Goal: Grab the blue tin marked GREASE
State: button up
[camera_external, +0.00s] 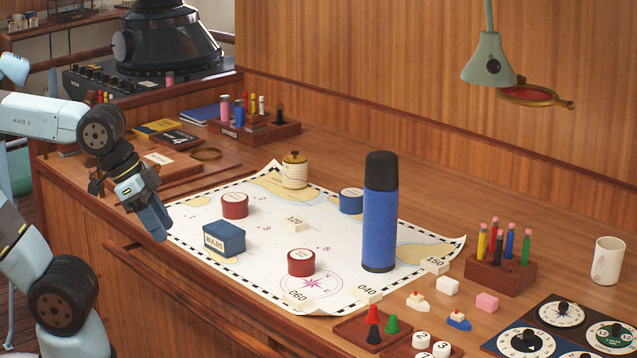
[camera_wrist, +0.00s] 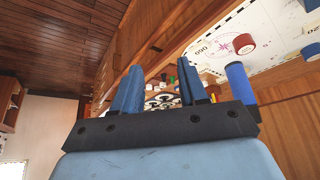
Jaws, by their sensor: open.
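A round blue tin (camera_external: 351,201) with a pale lid label stands on the chart, left of the blue flask (camera_external: 380,215); its writing is too small to read. A blue round shape at the right edge of the wrist view (camera_wrist: 312,51) seems to be the same tin, partly cut off. My gripper (camera_external: 160,226) hangs at the left, by the front edge of the desk, well away from the tin. It is open, with nothing between its two blue fingers (camera_wrist: 157,90) in the wrist view.
On the chart (camera_external: 265,235) stand a blue BULBS box (camera_external: 224,239), two red tins (camera_external: 235,206) (camera_external: 301,262) and a cream jar (camera_external: 294,171). A pencil block (camera_external: 500,270) and mug (camera_external: 607,261) stand right. A lamp (camera_external: 488,60) hangs above.

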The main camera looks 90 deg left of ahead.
jog(key=o, duration=1.1)
